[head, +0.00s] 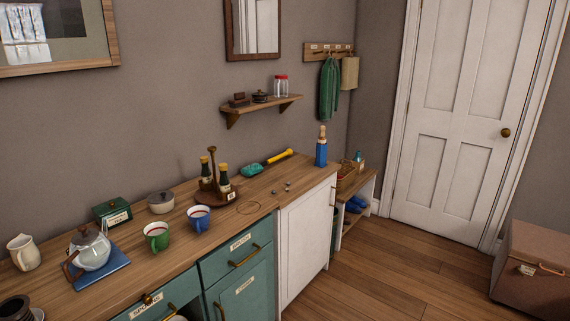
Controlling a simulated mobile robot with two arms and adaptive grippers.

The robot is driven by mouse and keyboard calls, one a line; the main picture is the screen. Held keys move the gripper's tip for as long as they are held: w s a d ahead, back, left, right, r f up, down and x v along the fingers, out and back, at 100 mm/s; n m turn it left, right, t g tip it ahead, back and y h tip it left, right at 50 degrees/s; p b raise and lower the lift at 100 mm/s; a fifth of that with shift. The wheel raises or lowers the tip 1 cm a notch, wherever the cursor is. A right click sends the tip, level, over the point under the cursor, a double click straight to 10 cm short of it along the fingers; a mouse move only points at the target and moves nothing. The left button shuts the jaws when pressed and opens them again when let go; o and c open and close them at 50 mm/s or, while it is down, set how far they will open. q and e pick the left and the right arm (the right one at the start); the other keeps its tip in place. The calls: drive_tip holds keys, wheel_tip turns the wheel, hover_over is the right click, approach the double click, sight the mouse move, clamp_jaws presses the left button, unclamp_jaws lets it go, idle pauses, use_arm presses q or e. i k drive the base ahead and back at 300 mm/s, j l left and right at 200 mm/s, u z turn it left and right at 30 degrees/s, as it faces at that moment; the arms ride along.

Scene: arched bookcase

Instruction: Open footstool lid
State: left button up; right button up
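A brown box-shaped footstool (533,280) stands on the floor at the far right, cut off by the right edge of the picture. Its top (540,246) looks shut. A copper-coloured handle (551,269) and a small pale tag (526,270) are on its front. Neither of my grippers shows in the head view.
A wooden counter (120,285) with teal drawers runs along the left, holding a glass teapot (90,248), mugs and bottles. A white cabinet (306,240) and a low shelf bench (366,190) follow. A white door (455,120) is closed. The wooden floor (400,270) between is clear.

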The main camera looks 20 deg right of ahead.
sight(549, 249)
drive_tip(key=i+l+z, duration=0.25)
drive_tip(key=z, duration=0.2)
drive_tip(key=i+z, duration=0.45)
drive_tip(key=i+l+z, duration=0.1)
drive_tip(key=i+z, duration=0.15)
drive_tip(key=z, duration=0.15)
drive_tip(key=i+j+z, duration=0.15)
drive_tip(key=i+z, duration=0.75)
drive_tip(key=i, duration=0.2)
drive_tip(key=i+j+z, duration=0.25)
drive_tip(key=i+z, duration=0.2)
drive_tip(key=i, duration=0.15)
